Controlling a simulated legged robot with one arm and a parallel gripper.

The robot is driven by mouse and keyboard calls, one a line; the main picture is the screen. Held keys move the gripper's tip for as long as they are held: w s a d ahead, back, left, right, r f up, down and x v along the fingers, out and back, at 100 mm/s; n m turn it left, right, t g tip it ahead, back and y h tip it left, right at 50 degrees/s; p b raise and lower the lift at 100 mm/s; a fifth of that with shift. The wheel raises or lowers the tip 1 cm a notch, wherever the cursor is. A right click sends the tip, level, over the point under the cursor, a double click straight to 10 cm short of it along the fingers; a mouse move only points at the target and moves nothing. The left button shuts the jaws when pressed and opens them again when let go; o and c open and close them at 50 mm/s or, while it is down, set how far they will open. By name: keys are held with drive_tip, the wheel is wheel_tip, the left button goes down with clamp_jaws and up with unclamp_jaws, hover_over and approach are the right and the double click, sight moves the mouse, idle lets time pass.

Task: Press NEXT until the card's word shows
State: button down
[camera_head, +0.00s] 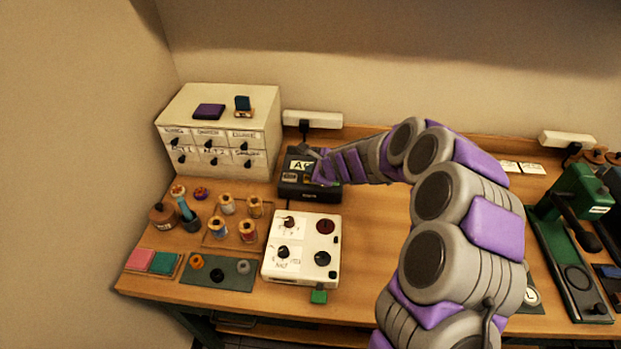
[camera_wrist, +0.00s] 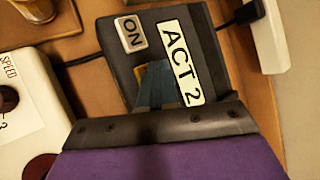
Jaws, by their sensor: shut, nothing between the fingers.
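A dark box (camera_head: 297,189) stands on the table right of the drawer cabinet. Its white label reads ACT 2 in the wrist view (camera_wrist: 181,62). A smaller white plate (camera_wrist: 131,34) on the box reads ON. My gripper (camera_wrist: 155,70) is shut and empty, its fingers over the top of the box, beside the ACT 2 label. A yellow patch (camera_wrist: 139,73) shows beside the fingers, mostly hidden by them. I cannot tell whether the fingertips touch it. In the head view my gripper (camera_head: 318,165) covers part of the box. I read no NEXT marking.
A white panel with knobs (camera_head: 302,248) stands in front of the box. Thread spools (camera_head: 248,231) and a cabinet with labelled drawers (camera_head: 218,137) are at left. A green machine (camera_head: 582,190) stands at far right.

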drive_tip(key=shift+f, duration=0.3)
drive_tip(key=shift+f+b, duration=0.35)
drive_tip(key=shift+f, duration=0.1)
idle(0.7)
drive_tip(key=shift+r, duration=0.1)
drive_tip(key=shift+r+p, duration=0.8)
drive_tip(key=shift+p, duration=0.1)
drive_tip(key=shift+r, duration=0.1)
wheel_tip(320, 180, up, 5)
drive_tip(key=p, duration=0.5)
idle(1.5)
